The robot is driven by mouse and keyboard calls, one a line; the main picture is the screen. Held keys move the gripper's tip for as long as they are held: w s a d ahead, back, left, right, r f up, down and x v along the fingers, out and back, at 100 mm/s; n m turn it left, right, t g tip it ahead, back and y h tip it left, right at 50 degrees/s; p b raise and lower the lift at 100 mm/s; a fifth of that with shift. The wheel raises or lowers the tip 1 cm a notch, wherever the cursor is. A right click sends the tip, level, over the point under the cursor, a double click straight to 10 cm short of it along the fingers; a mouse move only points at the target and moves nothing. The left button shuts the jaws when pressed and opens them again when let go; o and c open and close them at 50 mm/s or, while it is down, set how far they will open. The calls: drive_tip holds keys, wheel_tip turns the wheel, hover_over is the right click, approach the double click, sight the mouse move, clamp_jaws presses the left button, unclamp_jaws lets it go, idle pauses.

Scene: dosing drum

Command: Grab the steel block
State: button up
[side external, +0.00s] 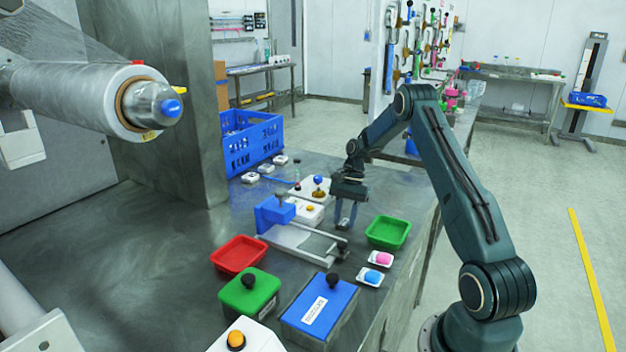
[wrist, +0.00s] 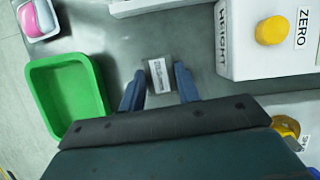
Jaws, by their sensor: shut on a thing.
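The steel block (wrist: 158,74) is a small grey block with a white printed label. In the wrist view it sits between the two blue-grey fingers of my gripper (wrist: 160,88), which is shut on it. In the side view my gripper (side external: 345,216) points down at the steel table, between the white-and-blue device and the green tray. The block is hard to make out there, and I cannot tell whether it touches the table.
A green tray (side external: 388,231) is right of my gripper and a red tray (side external: 238,255) is front left. A blue-and-white slide device (side external: 290,236) and a white button box (wrist: 262,45) stand close by.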

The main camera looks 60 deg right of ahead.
sight(345, 221)
drive_tip(key=shift+r, duration=0.15)
wheel_tip(345, 221, up, 10)
idle(0.7)
idle(0.5)
